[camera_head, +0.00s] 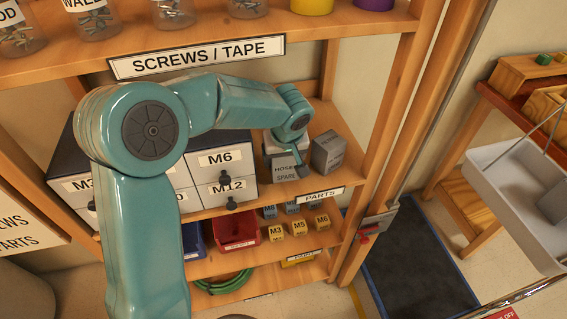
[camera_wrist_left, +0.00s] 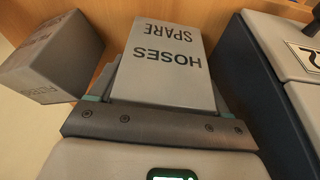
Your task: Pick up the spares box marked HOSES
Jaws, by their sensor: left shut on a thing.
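The grey spares box marked HOSES (camera_head: 285,169) is on the PARTS shelf in the head view, between the drawer cabinet and another grey box. It also fills the middle of the left wrist view (camera_wrist_left: 165,65), its lettering upside down there. My left gripper (camera_head: 290,148) reaches in from above and behind its arm, and is shut on the HOSES box. In the left wrist view the finger bases show on both sides of the box. Whether the box touches the shelf is hard to tell. My right gripper is not in view.
A second grey box (camera_head: 328,152) stands close to the right; it also shows in the left wrist view (camera_wrist_left: 50,60). A drawer cabinet (camera_head: 225,172) with M6 and M12 labels is close on the left. The SCREWS / TAPE shelf (camera_head: 350,38) is above. A grey tub (camera_head: 510,165) is at the right.

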